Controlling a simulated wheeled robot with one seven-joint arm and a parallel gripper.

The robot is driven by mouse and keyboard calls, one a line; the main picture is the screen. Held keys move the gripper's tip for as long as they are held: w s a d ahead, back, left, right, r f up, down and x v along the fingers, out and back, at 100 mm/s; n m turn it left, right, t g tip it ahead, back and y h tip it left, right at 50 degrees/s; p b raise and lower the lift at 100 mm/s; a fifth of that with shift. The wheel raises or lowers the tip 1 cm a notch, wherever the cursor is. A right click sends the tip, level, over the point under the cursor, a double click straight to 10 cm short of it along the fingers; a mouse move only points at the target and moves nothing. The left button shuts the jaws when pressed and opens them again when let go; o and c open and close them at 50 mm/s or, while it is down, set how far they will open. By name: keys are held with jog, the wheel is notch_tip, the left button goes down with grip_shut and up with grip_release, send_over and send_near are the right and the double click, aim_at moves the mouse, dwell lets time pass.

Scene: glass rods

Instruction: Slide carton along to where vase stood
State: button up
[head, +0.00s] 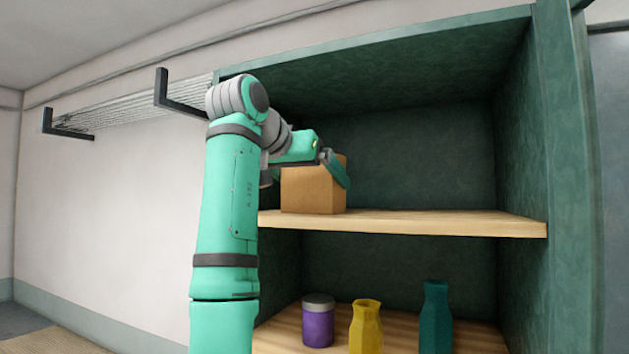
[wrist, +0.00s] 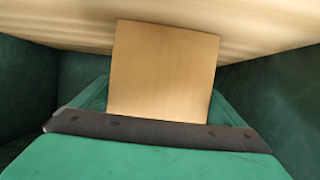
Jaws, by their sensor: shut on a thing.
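The carton (head: 313,191) is a plain brown box standing upright on the upper wooden shelf, toward its left end. My gripper (head: 312,174) reaches in from the left and is shut on the carton; one green finger shows along its right side. In the wrist view the carton (wrist: 163,70) fills the space between the two fingers, with the pale shelf board beyond it. No vase shows on the upper shelf. On the lower shelf stand a yellow vase-shaped vessel (head: 366,327) and a taller teal one (head: 435,318). The carton's left edge is partly hidden by my arm.
The upper shelf (head: 450,224) is bare to the right of the carton, up to the green side wall (head: 522,140). A purple jar with a grey lid (head: 318,322) stands on the lower shelf. A wire rack (head: 130,106) hangs on the wall at left.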

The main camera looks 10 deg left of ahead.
jog(key=o, duration=0.9)
jog(key=v, duration=1.1)
jog(key=shift+w+d, duration=0.1)
jog(key=shift+w, duration=0.05)
